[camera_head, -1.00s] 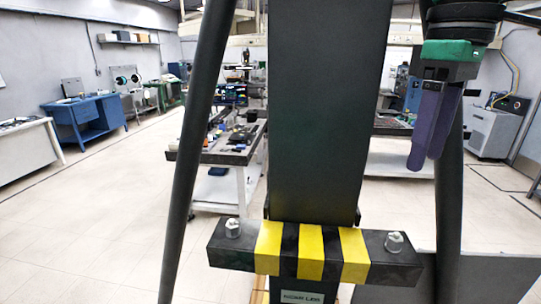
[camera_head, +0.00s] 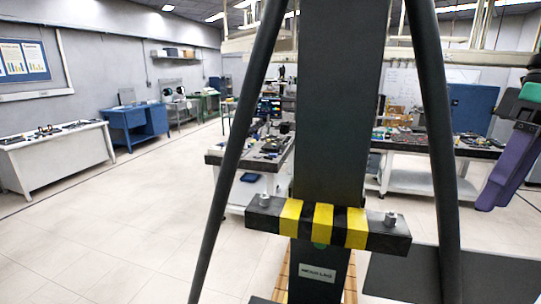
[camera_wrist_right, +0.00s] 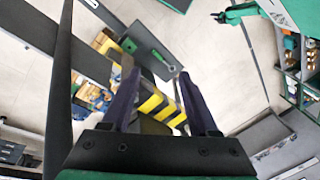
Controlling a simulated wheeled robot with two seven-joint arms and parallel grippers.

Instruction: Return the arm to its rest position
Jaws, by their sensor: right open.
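My right gripper (camera_head: 490,203) is at the right edge of the head view, its purple fingers angled down to the left. The part of the arm behind it is cut off by the frame. In the right wrist view its two purple fingers (camera_wrist_right: 161,78) stand apart with nothing held between them. Beyond them lies a black bar with yellow stripes (camera_wrist_right: 152,104), apart from the fingertips as far as I can tell. My left arm and gripper are not in view.
A dark upright column (camera_head: 343,110) with the striped crossbar (camera_head: 334,229) and two slanted dark poles fills the middle. A dark workbench with parts (camera_head: 250,160) stands behind. A blue bench (camera_head: 136,123) and white table (camera_head: 55,155) are at left. The left floor is clear.

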